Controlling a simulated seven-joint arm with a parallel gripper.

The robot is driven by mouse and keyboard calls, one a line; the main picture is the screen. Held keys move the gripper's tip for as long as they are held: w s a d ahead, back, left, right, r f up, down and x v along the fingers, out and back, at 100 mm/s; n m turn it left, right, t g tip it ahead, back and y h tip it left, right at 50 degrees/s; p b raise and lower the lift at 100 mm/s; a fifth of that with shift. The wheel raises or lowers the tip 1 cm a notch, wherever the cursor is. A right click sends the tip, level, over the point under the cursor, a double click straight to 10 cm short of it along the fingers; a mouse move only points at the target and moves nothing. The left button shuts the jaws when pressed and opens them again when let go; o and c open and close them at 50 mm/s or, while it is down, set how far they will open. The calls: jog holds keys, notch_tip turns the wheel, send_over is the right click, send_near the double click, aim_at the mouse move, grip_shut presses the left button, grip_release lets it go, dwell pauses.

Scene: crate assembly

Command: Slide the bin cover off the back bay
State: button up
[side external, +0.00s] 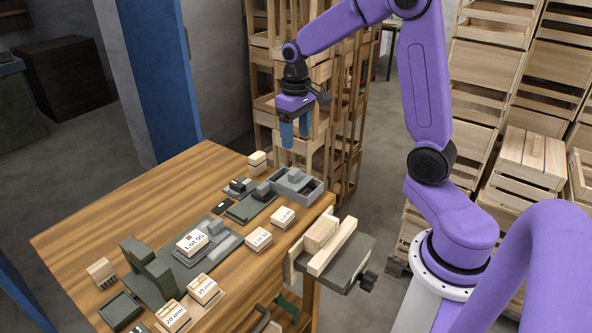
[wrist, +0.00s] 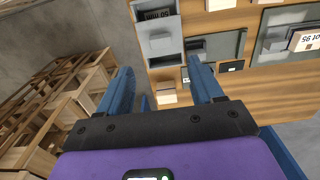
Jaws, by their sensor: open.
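A grey bin (side external: 314,192) stands at the back right corner of the wooden table; it also shows at the top of the wrist view (wrist: 178,28). A grey bin cover (side external: 287,180) with a raised block-like grip lies over one bay. In the wrist view the cover (wrist: 150,46) is on the bay nearer my gripper. The other bay is open and holds a dark piece marked "50 mm" (wrist: 155,14). My gripper (side external: 295,130) has two blue fingers, apart and empty, in the air above and behind the bin. Both fingers show in the wrist view (wrist: 163,85).
A dark plate with a grey block (side external: 250,206) lies beside the bin. A small wooden block (side external: 257,162) sits at the table's back corner. Labelled blocks, including "Lot 95" (side external: 192,242), and a green stand (side external: 150,268) occupy the front. Wooden racks (side external: 340,110) stand behind the table.

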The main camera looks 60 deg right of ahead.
aim_at(296, 172)
notch_tip(296, 172, down, 12)
jog(key=shift+r, duration=0.2)
dwell(0.4)
